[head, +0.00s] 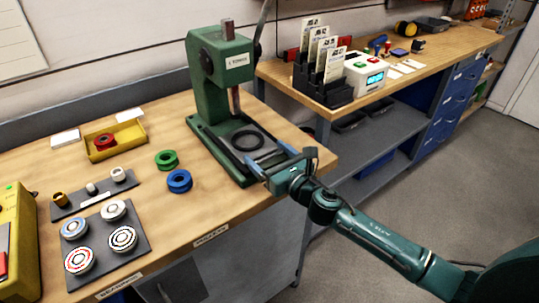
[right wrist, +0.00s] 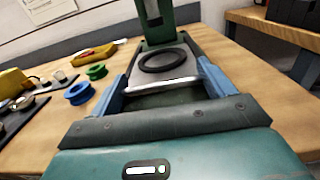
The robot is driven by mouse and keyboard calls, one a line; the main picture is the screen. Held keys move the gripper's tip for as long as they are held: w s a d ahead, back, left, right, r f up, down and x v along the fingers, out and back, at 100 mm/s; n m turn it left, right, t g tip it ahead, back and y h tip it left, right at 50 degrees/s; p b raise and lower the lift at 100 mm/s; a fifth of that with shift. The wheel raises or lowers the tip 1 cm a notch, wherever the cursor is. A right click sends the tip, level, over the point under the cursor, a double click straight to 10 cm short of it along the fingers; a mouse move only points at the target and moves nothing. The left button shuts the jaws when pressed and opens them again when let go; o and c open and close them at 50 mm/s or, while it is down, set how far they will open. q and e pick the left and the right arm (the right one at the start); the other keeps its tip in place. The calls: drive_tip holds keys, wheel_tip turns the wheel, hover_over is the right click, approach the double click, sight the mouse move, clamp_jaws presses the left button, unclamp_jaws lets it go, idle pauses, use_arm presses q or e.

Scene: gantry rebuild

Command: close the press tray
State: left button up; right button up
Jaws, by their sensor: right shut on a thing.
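The green press (head: 210,75) stands upright near the right end of the wooden bench. Its grey press tray (head: 264,154) sits low at the front of the press base, with a black ring lying on it in front of the ram. The tray also shows in the right wrist view (right wrist: 185,74), its pale front edge between my fingers. My right gripper (head: 266,157) is at the tray's front, with one blue finger at each side, shut on the tray. The exact contact is hard to see. My left gripper is not in view.
Green and blue rings (head: 180,181) lie left of the press, beside a yellow bin (head: 130,139) with a red ring. A dark plate with several round discs (head: 123,240) lies at front left. A second bench (head: 440,55) stands behind.

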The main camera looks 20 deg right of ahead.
sight(262, 153)
drive_tip(key=shift+d, duration=0.15)
drive_tip(key=c, duration=0.6)
drive_tip(key=shift+x, duration=1.95)
drive_tip(key=o, duration=1.1)
drive_tip(key=shift+d, duration=0.15)
drive_tip(key=shift+o, duration=0.2)
drive_tip(key=shift+s, duration=0.2)
drive_tip(key=shift+s, duration=0.35)
drive_tip(key=b+v, duration=0.1)
drive_tip(key=v, duration=1.1)
drive_tip(key=shift+d+b, duration=0.15)
drive_tip(key=shift+b, duration=0.25)
